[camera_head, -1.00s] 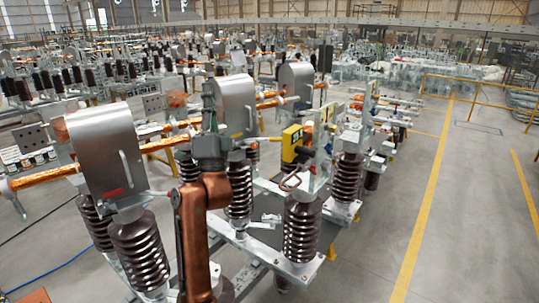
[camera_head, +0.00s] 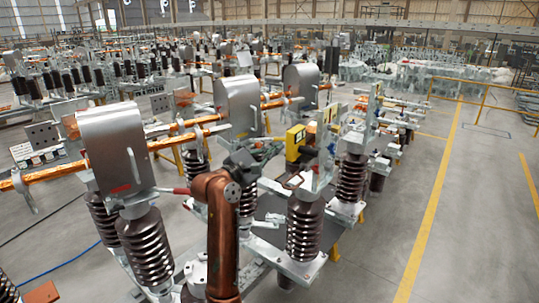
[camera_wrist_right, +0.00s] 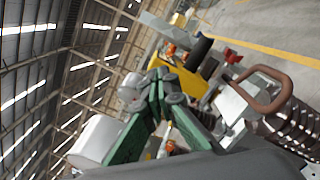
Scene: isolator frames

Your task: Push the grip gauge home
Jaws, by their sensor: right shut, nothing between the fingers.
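A yellow block with dark faces (camera_head: 296,142), which may be the grip gauge, sits at the near side of the upright clear-and-metal frame; I cannot tell how far in it is. In the right wrist view, yellow and black parts (camera_wrist_right: 203,78) show behind my fingertips. My left gripper is out of view.
Ribbed brown insulators (camera_head: 304,228) stand on a metal frame close to my right arm. Curved metal covers (camera_head: 112,150) and orange bars (camera_head: 180,126) are on the left. Open grey floor with a yellow line (camera_head: 431,205) lies on the right.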

